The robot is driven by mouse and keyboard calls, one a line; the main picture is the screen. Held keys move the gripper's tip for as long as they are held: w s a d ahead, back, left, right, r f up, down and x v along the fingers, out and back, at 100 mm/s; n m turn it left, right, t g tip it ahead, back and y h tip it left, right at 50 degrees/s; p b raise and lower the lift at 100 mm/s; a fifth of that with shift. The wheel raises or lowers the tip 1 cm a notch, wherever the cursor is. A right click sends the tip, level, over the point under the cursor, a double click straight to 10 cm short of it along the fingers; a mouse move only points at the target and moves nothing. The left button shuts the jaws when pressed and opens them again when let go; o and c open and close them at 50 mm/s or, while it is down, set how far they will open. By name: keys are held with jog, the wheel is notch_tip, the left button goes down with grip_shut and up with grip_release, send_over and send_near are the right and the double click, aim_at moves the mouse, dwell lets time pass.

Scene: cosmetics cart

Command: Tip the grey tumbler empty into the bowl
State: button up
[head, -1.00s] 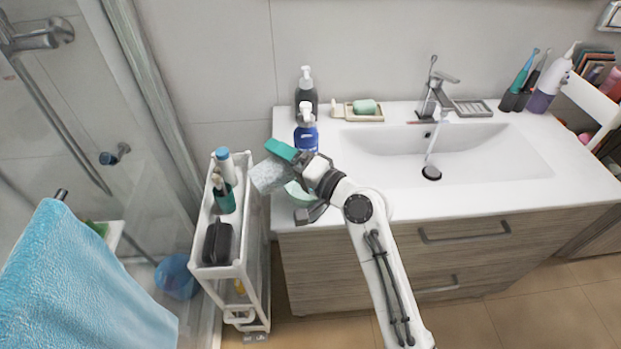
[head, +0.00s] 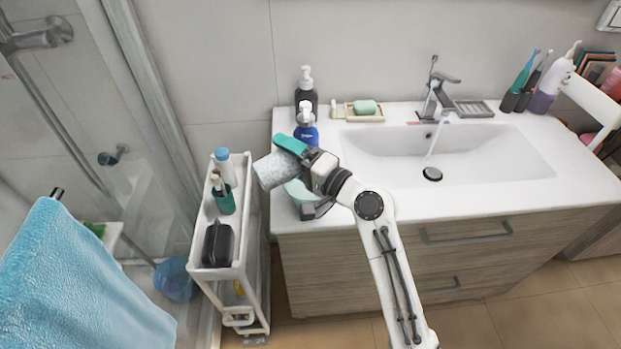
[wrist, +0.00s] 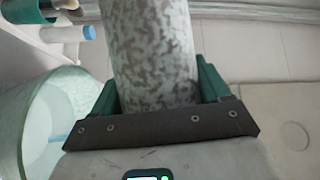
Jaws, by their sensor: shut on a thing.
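The grey speckled tumbler (head: 276,173) is held tilted by my gripper (head: 297,172) near the counter's left front corner. In the wrist view the tumbler (wrist: 150,55) stands between the green fingers of my gripper (wrist: 160,88), which are shut on it. Its far end is cut off there, and I cannot see inside it. The pale green bowl (head: 296,189) shows partly behind the tumbler and gripper at the counter's left edge. In the wrist view the translucent bowl (wrist: 38,112) is to the left of the tumbler.
A blue pump bottle (head: 307,128) stands just behind the gripper, with a dark dispenser (head: 306,92) farther back. A white cart (head: 198,258) with bottles and a black pouch (head: 218,244) stands left of the counter. The sink (head: 460,160) is to the right, water running.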

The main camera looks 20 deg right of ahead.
jog(key=shift+d+r+m+t+b, duration=0.1)
jog(key=shift+d+m+t+b, duration=0.2)
jog(key=shift+m, duration=0.35)
jog(key=shift+d+r+m+t+b, duration=0.1)
jog(key=shift+d+m+t+b, duration=0.15)
jog(key=shift+m, duration=0.4)
dwell(0.4)
